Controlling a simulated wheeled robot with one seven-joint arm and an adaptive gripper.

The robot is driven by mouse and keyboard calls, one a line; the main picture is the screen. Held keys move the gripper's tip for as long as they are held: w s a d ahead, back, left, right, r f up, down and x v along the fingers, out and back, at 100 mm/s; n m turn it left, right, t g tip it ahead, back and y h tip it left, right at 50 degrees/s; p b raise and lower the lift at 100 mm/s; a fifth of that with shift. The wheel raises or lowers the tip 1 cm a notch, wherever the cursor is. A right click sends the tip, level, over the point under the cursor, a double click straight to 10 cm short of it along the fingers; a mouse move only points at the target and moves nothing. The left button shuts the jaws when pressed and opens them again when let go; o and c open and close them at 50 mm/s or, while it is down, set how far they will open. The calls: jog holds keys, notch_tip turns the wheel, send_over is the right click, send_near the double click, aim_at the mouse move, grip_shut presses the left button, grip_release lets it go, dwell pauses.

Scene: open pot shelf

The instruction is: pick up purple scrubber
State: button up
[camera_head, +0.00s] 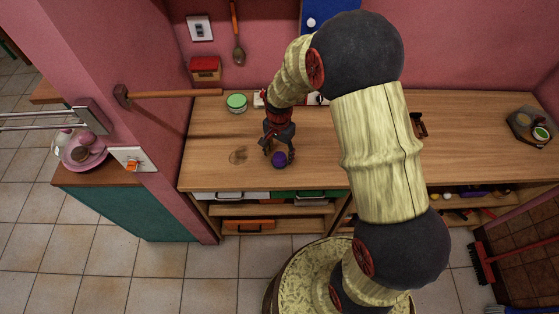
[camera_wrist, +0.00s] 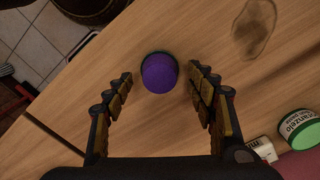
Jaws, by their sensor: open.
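The purple scrubber (camera_wrist: 160,74) is a round purple piece with a dark rim, standing on the wooden counter. In the wrist view it lies between and slightly beyond my open fingertips, with a gap on both sides. My gripper (camera_wrist: 160,84) is open and empty. In the head view my gripper (camera_head: 279,150) is low over the counter, right at the purple scrubber (camera_head: 279,160), which shows just in front of it. I cannot tell the exact height of the fingers above the counter.
The wooden counter (camera_head: 215,135) has a dark stain left of the scrubber. A green-lidded tin (camera_head: 236,103) stands at the back, near the wall. A tray (camera_head: 530,127) sits at the far right. The counter around the scrubber is clear.

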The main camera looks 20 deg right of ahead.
notch_tip(320, 180, down, 3)
jog(key=shift+r, duration=0.1)
jog(key=shift+s, duration=0.1)
jog(key=c, duration=1.3)
jog(key=shift+c, duration=0.2)
